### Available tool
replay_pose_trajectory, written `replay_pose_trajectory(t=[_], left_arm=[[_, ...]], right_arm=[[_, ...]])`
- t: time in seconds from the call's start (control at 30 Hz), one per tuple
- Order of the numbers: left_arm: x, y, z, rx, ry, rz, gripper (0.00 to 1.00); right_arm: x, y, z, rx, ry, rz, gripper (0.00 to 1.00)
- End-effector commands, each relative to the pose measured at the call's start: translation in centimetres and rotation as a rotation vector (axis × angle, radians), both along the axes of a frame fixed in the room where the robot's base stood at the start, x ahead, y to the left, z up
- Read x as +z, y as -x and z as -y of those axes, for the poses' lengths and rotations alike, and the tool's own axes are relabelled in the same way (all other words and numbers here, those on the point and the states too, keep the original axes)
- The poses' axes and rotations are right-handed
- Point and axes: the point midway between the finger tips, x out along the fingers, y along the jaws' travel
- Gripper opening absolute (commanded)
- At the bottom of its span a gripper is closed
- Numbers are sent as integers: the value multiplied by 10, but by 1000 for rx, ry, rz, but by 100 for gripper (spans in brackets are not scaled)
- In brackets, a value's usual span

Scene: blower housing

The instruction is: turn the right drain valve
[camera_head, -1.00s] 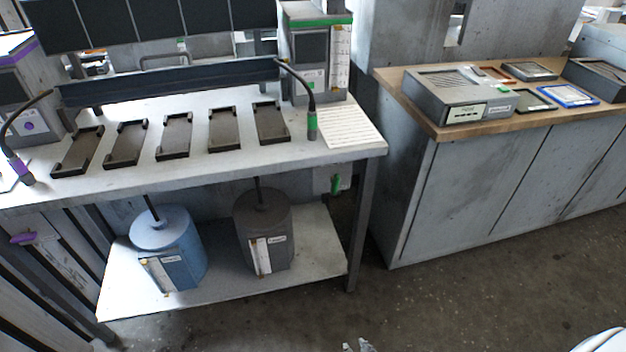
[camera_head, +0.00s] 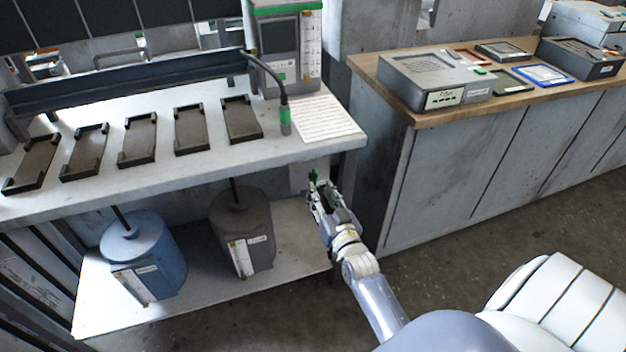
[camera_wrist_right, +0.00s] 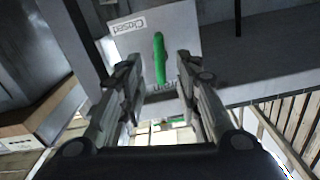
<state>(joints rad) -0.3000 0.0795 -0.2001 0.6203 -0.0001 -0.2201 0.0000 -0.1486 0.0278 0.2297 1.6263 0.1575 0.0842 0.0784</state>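The right drain valve has a green handle (camera_wrist_right: 160,58) on a pale plate (camera_wrist_right: 183,22) with a "Closed" label at the upper left and a second label, partly hidden, below the handle. The handle stands nearly upright in the wrist view. In the head view the green handle (camera_head: 313,175) shows under the table's right end. My right gripper (camera_head: 322,190) is just in front of it. In the wrist view its two fingers (camera_wrist_right: 160,75) are apart, one on each side of the handle's lower part, with gaps visible. My left gripper is not in view.
The white table (camera_head: 240,160) overhangs the valve, with a leg close by. A lower shelf (camera_head: 290,265) holds a blue canister (camera_head: 140,255) and a dark canister (camera_head: 243,230). A wood-topped cabinet (camera_head: 420,115) stands at the right. Floor is clear between.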

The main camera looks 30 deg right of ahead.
Motion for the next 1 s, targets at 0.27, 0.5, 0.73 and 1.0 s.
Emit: replay_pose_trajectory(t=[0.27, 0.5, 0.73, 1.0], left_arm=[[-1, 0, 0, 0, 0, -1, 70], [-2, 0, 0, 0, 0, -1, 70], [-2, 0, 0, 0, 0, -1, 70], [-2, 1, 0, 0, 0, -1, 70]], right_arm=[[0, -43, 10, 0, 0, 1, 31], [0, -55, 13, 0, 1, -1, 31], [-1, -56, 13, 0, 1, -1, 31], [0, -56, 13, 0, 1, -1, 0]])
